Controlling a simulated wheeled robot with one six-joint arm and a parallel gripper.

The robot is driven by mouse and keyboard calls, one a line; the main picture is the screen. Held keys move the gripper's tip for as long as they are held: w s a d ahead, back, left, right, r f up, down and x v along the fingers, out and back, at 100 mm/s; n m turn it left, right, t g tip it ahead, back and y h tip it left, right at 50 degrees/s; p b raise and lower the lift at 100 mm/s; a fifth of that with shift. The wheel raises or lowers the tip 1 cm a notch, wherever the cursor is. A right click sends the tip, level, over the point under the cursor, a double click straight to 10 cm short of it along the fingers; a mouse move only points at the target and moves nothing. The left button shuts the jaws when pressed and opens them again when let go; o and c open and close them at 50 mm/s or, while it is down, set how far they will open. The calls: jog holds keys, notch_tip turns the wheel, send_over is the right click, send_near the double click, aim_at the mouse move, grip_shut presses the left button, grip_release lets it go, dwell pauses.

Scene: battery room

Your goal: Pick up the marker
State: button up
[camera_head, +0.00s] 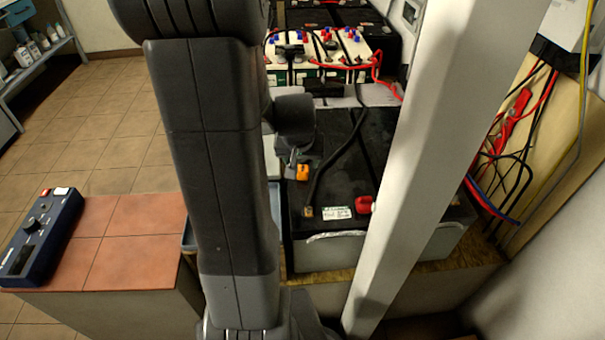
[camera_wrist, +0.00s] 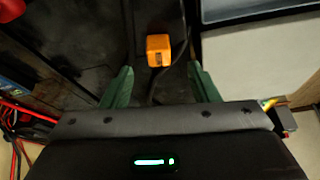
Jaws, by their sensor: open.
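My gripper (camera_wrist: 160,70) is open in the wrist view, its two green fingers apart with nothing held between them. A small orange block (camera_wrist: 158,46) lies just beyond the fingertips, roughly centred between them, on a dark battery top. The orange block also shows in the head view (camera_head: 302,173), on the large black-topped battery (camera_head: 345,240). I cannot make out a pen-like marker in either view, nor tell whether the orange block is the marker. My arm hides part of the battery's left side in the head view.
A black cable (camera_head: 335,165) runs across the battery top near the orange block. A red terminal cap (camera_head: 364,205) sits to the right. A pale post (camera_head: 437,130) stands in front. A blue control box (camera_head: 40,238) rests on the tiled ledge (camera_head: 135,225) at left.

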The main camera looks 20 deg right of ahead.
aim_at(303, 169)
jog(key=shift+b+x, duration=0.45)
jog(key=shift+x, duration=2.75)
jog(key=shift+d, duration=0.1)
